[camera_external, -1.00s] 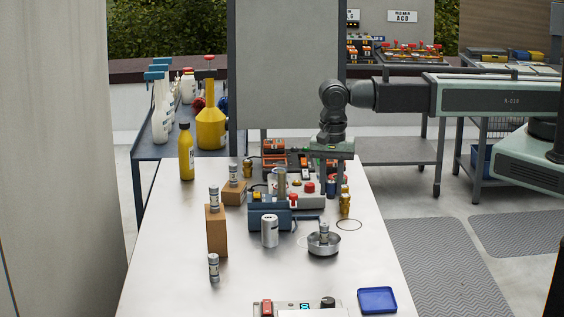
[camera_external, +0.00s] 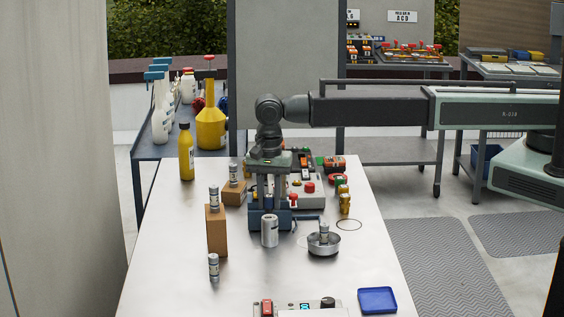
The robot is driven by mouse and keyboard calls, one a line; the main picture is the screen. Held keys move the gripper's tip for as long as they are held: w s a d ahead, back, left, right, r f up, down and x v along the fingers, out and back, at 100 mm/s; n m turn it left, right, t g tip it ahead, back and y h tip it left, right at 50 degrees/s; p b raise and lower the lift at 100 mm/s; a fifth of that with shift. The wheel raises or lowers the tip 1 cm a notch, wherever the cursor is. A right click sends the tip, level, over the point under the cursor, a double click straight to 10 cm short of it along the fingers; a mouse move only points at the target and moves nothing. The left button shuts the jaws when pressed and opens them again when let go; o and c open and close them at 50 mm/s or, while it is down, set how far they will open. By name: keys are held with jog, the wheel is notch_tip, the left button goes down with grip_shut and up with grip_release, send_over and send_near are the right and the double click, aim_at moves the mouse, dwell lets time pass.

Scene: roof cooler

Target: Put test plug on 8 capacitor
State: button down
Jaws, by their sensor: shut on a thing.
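My gripper (camera_external: 268,190) points straight down over the blue block (camera_external: 285,217) in the middle of the table. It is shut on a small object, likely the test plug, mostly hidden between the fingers. Small grey labelled cylinders, which look like capacitors, stand in several places: on a tall brown block (camera_external: 214,197), on a low brown block (camera_external: 233,173), on the table at front left (camera_external: 213,267), and in a round metal dish (camera_external: 324,232). A wider silver can (camera_external: 269,232) stands in front of the blue block. The labels are too small to read, so I cannot tell which is 8.
A control box (camera_external: 310,190) with red buttons and a brass-coloured fitting (camera_external: 345,203) sit to the right of my gripper. A blue tray (camera_external: 377,300) and a panel with a display (camera_external: 300,309) lie at the front. The table's front left is mostly clear.

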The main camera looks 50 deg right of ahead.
aim_at(269, 196)
jog(key=shift+f, duration=0.9)
jog(key=shift+r, duration=0.25)
jog(key=shift+f, duration=0.25)
jog(key=c, duration=1.1)
grip_release()
jog(key=shift+r, duration=0.1)
jog(key=shift+c, duration=0.2)
notch_tip(269, 196, up, 12)
jog(key=p, duration=1.2)
jog(key=shift+r, duration=0.25)
jog(key=shift+f, duration=0.1)
